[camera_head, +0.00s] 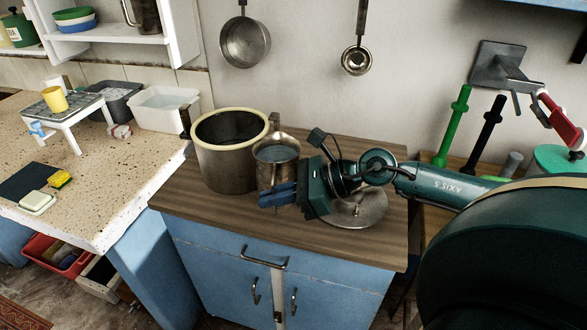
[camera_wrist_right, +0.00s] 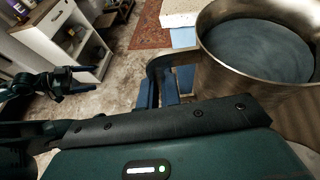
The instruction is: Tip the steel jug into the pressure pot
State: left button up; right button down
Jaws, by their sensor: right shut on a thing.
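The steel jug (camera_head: 277,172) is upright, just right of the pressure pot, with grey-blue contents inside; it also shows large in the right wrist view (camera_wrist_right: 245,85). My right gripper (camera_head: 278,194) is shut on the jug's handle (camera_wrist_right: 160,65), its blue fingers around it. I cannot tell whether the jug's base touches the counter. The pressure pot (camera_head: 222,165) is a wide steel pot with a cream rim, open at the top with a dark inside. My left gripper (camera_wrist_right: 78,80) shows only in the right wrist view, empty, its fingers apart.
A round steel lid (camera_head: 357,211) lies on the wooden counter (camera_head: 225,215), under my right arm. A speckled worktop (camera_head: 100,190) stands left, with a white tub (camera_head: 165,108) near the pot. A pan (camera_head: 245,42) and ladle (camera_head: 357,60) hang behind.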

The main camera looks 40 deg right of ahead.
jog(key=s+a+r+n+y, duration=0.1)
jog(key=s+a+r, duration=0.1)
jog(key=a, duration=0.3)
jog(key=shift+a+g, duration=0.3)
jog(key=shift+a, duration=0.05)
jog(key=shift+d+r, duration=0.1)
